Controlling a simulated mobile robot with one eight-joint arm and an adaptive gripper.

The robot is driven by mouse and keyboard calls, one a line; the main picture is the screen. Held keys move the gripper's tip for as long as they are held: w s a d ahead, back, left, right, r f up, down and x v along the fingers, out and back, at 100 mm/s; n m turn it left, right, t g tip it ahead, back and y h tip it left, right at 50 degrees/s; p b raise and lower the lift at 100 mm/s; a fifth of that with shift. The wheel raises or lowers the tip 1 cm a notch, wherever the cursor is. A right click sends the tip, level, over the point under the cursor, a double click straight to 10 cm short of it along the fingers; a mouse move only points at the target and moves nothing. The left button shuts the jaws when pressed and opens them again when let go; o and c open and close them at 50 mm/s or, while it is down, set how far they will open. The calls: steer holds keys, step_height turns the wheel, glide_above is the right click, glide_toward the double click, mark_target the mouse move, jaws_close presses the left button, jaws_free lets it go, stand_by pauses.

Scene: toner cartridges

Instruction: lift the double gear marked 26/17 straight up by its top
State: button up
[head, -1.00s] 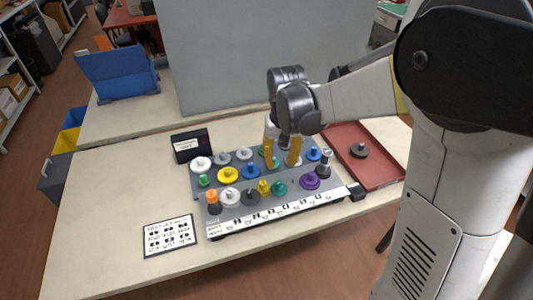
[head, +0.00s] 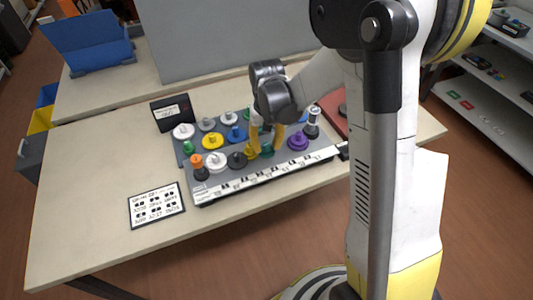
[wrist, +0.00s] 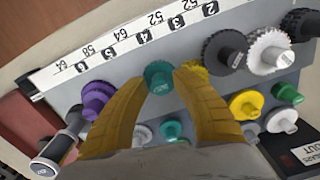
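My gripper (head: 266,146) is low over the front row of gears, its two yellow fingers pointing down on either side of a teal gear (head: 267,151). In the wrist view the gripper (wrist: 159,76) is open, with the teal gear (wrist: 159,78) between its fingertips. A narrow gap seems to show beside the gear; contact cannot be made out for certain. The gear stands upright on the grey rack (head: 223,174). The 26/17 marking is not readable in either view, so I cannot confirm which gear bears it.
A yellow gear (wrist: 193,68) is close beside one finger, and a purple gear (wrist: 97,98) stands on the other side. Several other gears fill the rack. A black sign box (head: 171,112) stands behind it, a printed card (head: 157,206) lies left, and a red tray (head: 333,117) is at right.

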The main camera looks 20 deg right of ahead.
jaws_close()
stand_by(0.3)
